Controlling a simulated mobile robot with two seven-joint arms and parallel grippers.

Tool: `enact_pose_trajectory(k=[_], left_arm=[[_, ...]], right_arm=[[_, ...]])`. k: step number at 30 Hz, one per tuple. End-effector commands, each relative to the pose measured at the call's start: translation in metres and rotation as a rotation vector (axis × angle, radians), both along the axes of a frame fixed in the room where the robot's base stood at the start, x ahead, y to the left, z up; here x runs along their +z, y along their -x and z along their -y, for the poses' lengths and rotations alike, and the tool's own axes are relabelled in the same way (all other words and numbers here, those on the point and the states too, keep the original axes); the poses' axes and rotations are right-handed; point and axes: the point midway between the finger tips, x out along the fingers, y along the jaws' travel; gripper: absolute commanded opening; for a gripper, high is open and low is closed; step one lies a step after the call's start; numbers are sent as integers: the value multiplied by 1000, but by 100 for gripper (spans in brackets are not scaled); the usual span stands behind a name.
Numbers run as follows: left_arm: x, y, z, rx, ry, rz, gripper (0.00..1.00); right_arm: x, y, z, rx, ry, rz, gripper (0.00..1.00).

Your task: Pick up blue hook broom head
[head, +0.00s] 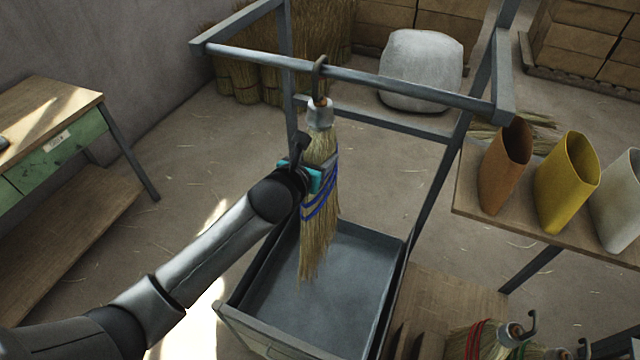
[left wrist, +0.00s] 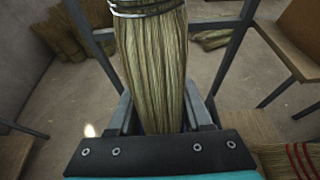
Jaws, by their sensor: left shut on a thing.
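The blue hook broom head (head: 321,208) hangs upright in the head view. It is a straw bundle with blue bands and a metal collar, and its hook (head: 319,68) is at the grey rack bar (head: 400,88). My left gripper (head: 318,175) is shut on the straw at the upper part of the broom head, just above or at the blue bands. My right gripper is not in view.
A grey metal tray (head: 262,340) lies below the broom head. At right, a wooden shelf (head: 467,205) holds brown, yellow and white sleeves. Red-banded and green-banded broom heads (head: 487,343) lie at the bottom right. A green-drawered bench (head: 85,146) stands at left.

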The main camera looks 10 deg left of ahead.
Motion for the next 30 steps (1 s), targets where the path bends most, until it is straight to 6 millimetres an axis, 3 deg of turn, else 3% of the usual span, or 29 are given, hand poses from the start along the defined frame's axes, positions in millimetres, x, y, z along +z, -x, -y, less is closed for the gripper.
enact_pose_trajectory(k=[1, 12, 30], left_arm=[[0, 0, 0, 0, 0, 0, 39], [0, 0, 0, 0, 0, 0, 0], [0, 0, 0, 0, 0, -1, 0]], right_arm=[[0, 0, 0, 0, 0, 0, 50], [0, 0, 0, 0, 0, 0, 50], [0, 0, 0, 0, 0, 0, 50]])
